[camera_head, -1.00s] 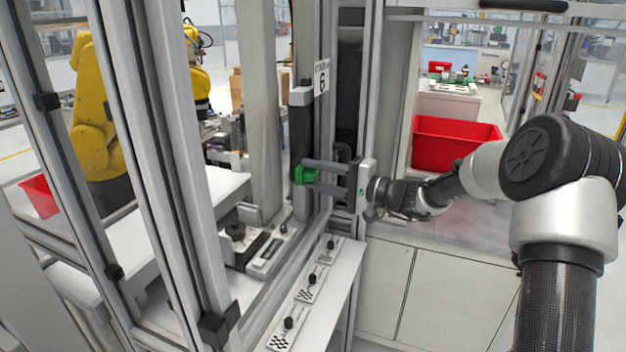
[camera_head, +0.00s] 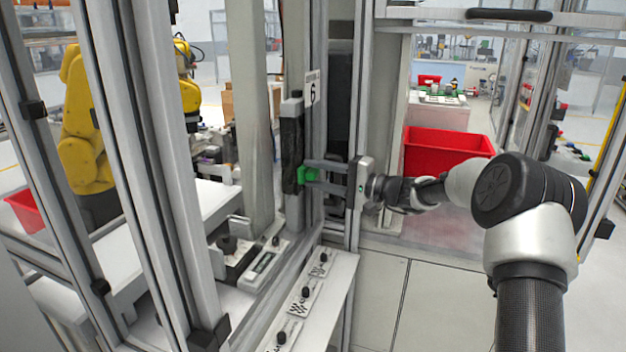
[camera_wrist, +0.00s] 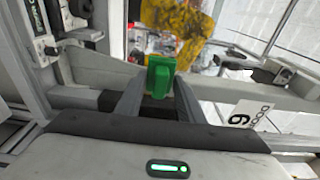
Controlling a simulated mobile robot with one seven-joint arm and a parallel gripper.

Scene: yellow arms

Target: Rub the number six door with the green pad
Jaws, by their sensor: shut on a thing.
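The green pad (camera_head: 306,174) is a small green block between the fingertips of my gripper (camera_head: 312,173), which is shut on it. It also shows in the wrist view (camera_wrist: 160,76), between the two grey fingers. The number six door (camera_head: 292,145) carries a white label with a 6 (camera_head: 313,88), which also shows in the wrist view (camera_wrist: 247,112). The pad is below the label, at the dark vertical strip of the door frame. It looks very close to the strip; I cannot tell whether it touches.
A white ledge with several black knobs (camera_head: 315,290) runs below the gripper. A red bin (camera_head: 445,150) stands behind my arm at the right. A yellow robot arm (camera_head: 85,135) is behind the frame posts at the left. Pale floor (camera_head: 450,300) is clear at lower right.

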